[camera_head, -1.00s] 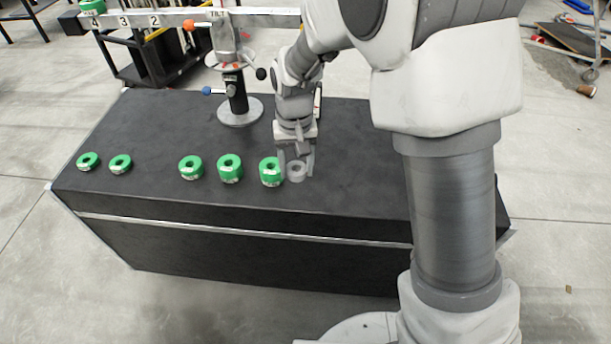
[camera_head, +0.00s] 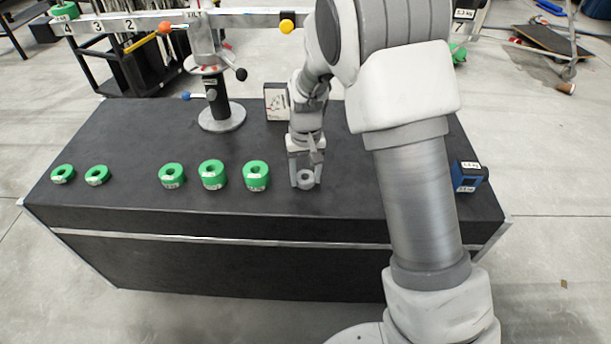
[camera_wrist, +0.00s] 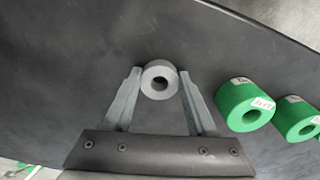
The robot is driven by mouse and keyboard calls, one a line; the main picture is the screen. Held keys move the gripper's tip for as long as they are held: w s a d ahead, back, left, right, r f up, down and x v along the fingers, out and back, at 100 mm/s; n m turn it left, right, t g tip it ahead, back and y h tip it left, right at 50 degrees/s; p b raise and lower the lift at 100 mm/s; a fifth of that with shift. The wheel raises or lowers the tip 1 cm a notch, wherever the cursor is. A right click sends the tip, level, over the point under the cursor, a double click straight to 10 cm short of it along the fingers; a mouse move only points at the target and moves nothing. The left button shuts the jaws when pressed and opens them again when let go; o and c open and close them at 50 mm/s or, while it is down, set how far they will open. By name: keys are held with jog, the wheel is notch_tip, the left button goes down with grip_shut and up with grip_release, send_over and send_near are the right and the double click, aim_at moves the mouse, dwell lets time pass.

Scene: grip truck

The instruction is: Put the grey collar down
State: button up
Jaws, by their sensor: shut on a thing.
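The grey collar (camera_head: 305,180) is a small ring with a hole through its middle. It is between the fingertips of my gripper (camera_head: 305,174), low over the black bench top (camera_head: 345,199) near its front edge. In the wrist view the grey collar (camera_wrist: 159,79) is pinched between the two fingertips of my gripper (camera_wrist: 158,82), its hole facing the camera. I cannot tell whether its underside touches the bench top.
A green collar (camera_head: 256,176) stands just left of my gripper, with several more in a row further left. A stand with a round base (camera_head: 222,118) and a dial box (camera_head: 277,102) are behind. A blue block (camera_head: 467,177) is at the right. Bench between is clear.

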jog(key=shift+f, duration=0.2)
jog(key=o, duration=1)
jog(key=shift+c, duration=0.2)
notch_tip(320, 180, up, 12)
jog(key=p, duration=0.4)
jog(key=s+d+r+m+t, duration=0.1)
jog(key=s+d+r, duration=0.35)
jog(key=r, duration=0.25)
jog(key=s+d+r+t, duration=0.2)
jog(key=s+d+r, duration=0.25)
jog(key=r, duration=0.25)
jog(key=s+d+r+t, duration=0.1)
jog(key=s+d, duration=0.1)
jog(key=s, duration=0.5)
jog(key=s+d+r+m+t, duration=0.1)
jog(key=s+d+r, duration=0.1)
jog(key=s, duration=0.6)
jog(key=shift+d+t, duration=0.3)
jog(key=shift+d, duration=0.3)
